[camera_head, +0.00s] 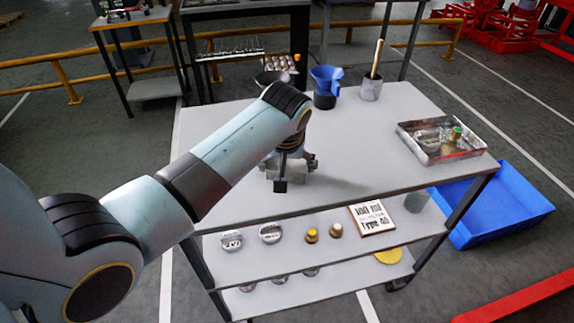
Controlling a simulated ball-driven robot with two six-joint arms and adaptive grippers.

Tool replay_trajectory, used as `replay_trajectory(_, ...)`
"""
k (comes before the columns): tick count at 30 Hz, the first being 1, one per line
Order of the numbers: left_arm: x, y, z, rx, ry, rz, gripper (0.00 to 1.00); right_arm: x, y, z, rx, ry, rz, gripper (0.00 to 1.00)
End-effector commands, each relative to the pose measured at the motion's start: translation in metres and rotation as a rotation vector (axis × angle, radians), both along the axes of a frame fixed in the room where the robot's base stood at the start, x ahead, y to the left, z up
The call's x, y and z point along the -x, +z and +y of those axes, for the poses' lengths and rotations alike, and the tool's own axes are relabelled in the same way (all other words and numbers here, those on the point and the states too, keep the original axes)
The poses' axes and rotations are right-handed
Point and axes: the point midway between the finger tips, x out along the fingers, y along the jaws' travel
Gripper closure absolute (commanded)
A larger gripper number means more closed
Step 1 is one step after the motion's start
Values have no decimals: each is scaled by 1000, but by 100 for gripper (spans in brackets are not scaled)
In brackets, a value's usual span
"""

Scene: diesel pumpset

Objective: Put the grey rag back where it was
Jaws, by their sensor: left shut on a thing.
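My left arm reaches in from the left over the grey top of the trolley table (390,110). My left gripper (283,184) points down at the middle of the tabletop, near its front edge, and is shut on a small light grey thing, which looks like the grey rag (270,168). The gripper and wrist hide most of the rag. I cannot tell whether it touches the tabletop. My right gripper is not in view.
A blue funnel cup (326,80), a grey pot with a wooden handle (371,88) and a metal bowl (271,79) stand at the back. A metal tray (466,153) with parts is at right. A blue bin (500,205) is on the floor. The lower shelf holds caps and a sign (372,219).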

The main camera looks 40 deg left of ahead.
Motion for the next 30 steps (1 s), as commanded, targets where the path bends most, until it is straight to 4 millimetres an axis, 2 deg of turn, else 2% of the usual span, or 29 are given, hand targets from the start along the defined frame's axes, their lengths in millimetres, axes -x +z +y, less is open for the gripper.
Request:
replay_trajectory(6, 0, -2, 0, 0, 0, 0, 40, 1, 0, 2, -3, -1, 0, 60)
replay_trajectory(7, 0, -2, 0, 0, 0, 0, 8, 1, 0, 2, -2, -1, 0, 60)
replay_trajectory(9, 0, -2, 0, 0, 0, 0, 0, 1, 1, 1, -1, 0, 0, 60)
replay_trajectory(17, 0, -1, 0, 0, 0, 0, 0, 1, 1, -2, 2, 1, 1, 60)
replay_trajectory(20, 1, 5, -1, 0, 0, -1, 0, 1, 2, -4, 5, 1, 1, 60)
replay_trajectory(23, 5, 19, -4, 0, 0, -2, 0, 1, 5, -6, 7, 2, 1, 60)
replay_trajectory(30, 23, 70, -16, 1, 0, -4, 0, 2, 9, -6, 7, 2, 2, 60)
